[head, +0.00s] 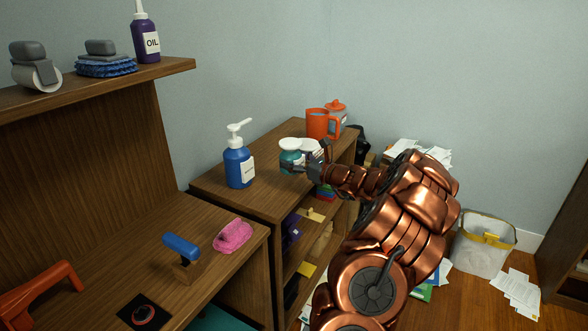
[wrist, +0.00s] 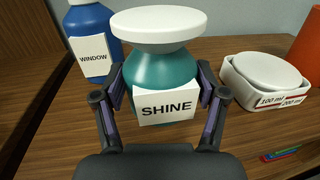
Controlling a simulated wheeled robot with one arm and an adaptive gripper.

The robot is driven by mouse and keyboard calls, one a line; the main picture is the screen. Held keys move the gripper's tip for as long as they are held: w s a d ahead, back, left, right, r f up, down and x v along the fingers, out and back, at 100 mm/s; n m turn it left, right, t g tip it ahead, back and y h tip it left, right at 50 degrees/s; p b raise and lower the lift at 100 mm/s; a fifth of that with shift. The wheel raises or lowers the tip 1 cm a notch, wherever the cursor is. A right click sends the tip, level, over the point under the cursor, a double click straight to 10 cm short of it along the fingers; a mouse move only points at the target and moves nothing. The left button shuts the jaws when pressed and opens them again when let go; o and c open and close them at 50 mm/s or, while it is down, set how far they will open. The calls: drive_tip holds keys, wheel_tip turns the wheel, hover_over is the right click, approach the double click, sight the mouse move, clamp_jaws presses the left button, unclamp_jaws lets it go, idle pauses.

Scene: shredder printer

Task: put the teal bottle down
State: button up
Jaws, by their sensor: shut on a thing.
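The teal bottle (wrist: 165,72) has a wide white cap and a white label reading SHINE. My gripper (wrist: 165,95) is shut on its sides, with one finger pad on each side of the label. In the head view the teal bottle (head: 291,157) is upright over the top of the wooden cabinet (head: 262,190), right of the blue pump bottle. My gripper (head: 312,160) reaches it from the right. The bottle's base is hidden in both views, so I cannot tell whether it touches the wood.
A blue pump bottle (head: 239,168) labelled WINDOW stands to the left. White measuring dishes (wrist: 262,82) and an orange mug (head: 317,124) stand on the right and behind. Bare wood lies between the pump bottle and the cabinet's front edge.

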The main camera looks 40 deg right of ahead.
drive_tip(key=shift+w+d+f, duration=0.1)
drive_tip(key=shift+w+d, duration=0.25)
drive_tip(key=shift+f, duration=1.65)
drive_tip(key=shift+f, duration=0.2)
drive_tip(key=o, duration=1.2)
drive_tip(key=shift+s+r, duration=0.1)
drive_tip(key=shift+r, duration=0.05)
drive_tip(key=shift+s, duration=0.35)
drive_tip(key=s, duration=0.3)
drive_tip(key=s+d, duration=0.1)
drive_tip(key=s, duration=0.7)
drive_tip(key=shift+d, duration=0.25)
